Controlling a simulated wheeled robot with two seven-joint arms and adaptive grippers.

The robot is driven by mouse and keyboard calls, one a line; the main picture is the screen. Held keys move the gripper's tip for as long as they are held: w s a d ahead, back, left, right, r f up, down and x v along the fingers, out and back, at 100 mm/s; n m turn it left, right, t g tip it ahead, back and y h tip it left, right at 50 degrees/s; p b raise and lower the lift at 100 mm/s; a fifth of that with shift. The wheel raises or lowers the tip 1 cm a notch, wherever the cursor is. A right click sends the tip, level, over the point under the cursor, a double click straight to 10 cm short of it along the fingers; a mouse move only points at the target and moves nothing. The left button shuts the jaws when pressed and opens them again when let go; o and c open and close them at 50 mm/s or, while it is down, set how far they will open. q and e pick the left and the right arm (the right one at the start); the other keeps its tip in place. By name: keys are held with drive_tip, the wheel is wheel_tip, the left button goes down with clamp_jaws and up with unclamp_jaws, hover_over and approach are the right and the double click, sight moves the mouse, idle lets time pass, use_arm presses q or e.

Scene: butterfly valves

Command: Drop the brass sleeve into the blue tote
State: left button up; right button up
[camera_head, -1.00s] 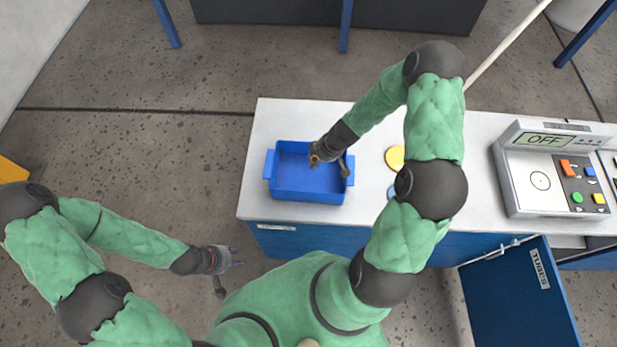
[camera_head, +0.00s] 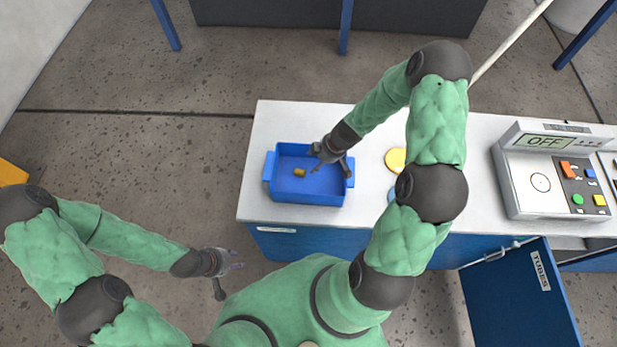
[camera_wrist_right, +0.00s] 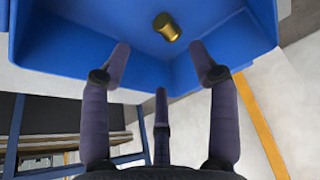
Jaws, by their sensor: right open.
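The brass sleeve (camera_head: 299,172) lies inside the blue tote (camera_head: 308,198), on its floor left of the middle. In the right wrist view the sleeve (camera_wrist_right: 167,26) shows as a small gold cylinder apart from my fingers, within the tote (camera_wrist_right: 60,50). My right gripper (camera_head: 318,168) is over the right part of the tote, open and empty. Its spread fingers also show in the right wrist view (camera_wrist_right: 160,58). My left gripper (camera_head: 240,258) is empty, off the table to the left, with its fingers apart.
The tote stands on the left end of a white worktop (camera_head: 372,128). A yellow disc (camera_head: 396,159) and a partly hidden light blue round thing lie to its right. A device reading OFF (camera_head: 545,170) stands further right. A blue door marked TUBES (camera_head: 520,297) hangs open in front.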

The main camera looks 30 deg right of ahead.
drive_tip(key=v, duration=1)
drive_tip(key=shift+r, duration=0.35)
drive_tip(key=shift+d, duration=0.1)
drive_tip(key=shift+s, duration=0.1)
